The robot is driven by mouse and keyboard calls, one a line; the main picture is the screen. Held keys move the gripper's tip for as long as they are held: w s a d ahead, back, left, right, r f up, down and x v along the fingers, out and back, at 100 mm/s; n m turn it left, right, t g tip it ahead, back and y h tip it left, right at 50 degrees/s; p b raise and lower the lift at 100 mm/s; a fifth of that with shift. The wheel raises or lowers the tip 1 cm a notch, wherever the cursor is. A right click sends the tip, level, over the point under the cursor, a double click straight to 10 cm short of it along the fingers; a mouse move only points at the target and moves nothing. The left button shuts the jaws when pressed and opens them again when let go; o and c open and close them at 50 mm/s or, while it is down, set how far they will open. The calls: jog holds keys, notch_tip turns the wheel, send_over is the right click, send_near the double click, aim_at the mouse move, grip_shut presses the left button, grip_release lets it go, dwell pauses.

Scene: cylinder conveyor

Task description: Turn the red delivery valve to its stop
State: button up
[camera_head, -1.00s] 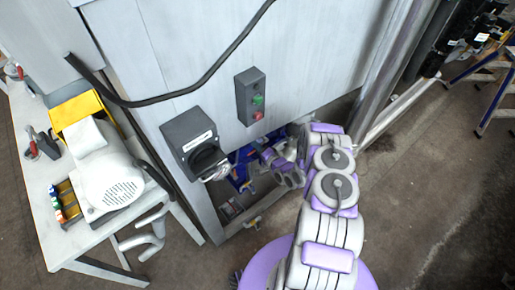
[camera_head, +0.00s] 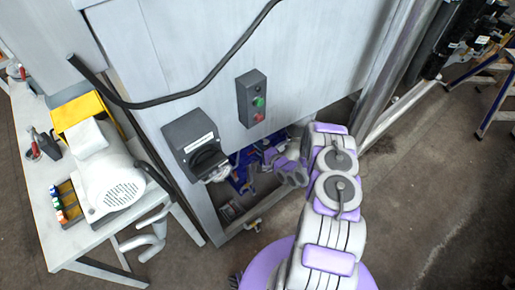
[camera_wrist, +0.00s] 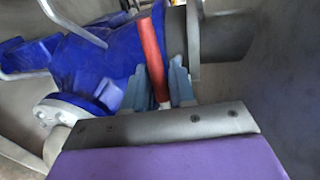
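The red valve handle (camera_wrist: 151,55) is a narrow bar in the wrist view, running down in front of a blue valve body (camera_wrist: 95,65). My gripper (camera_wrist: 158,88) has its two blue-grey fingers on either side of the handle's lower end. The fingers look spread, with a small gap beside the handle; firm contact does not show. In the head view my gripper (camera_head: 268,158) is low, under the grey cabinet, beside blue pipework (camera_head: 240,170). The red handle cannot be made out there.
A grey pipe (camera_wrist: 225,37) adjoins the valve at right. A bench (camera_head: 40,220) with a motor (camera_head: 110,180) stands at left.

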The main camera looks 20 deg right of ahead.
jog(key=shift+o, duration=1.4)
jog(key=shift+d, duration=0.1)
jog(key=p+v, duration=0.2)
jog(key=v, duration=1.5)
jog(key=shift+s+d+p, duration=0.15)
jog(key=shift+d+p, duration=0.05)
jog(key=shift+p, duration=0.2)
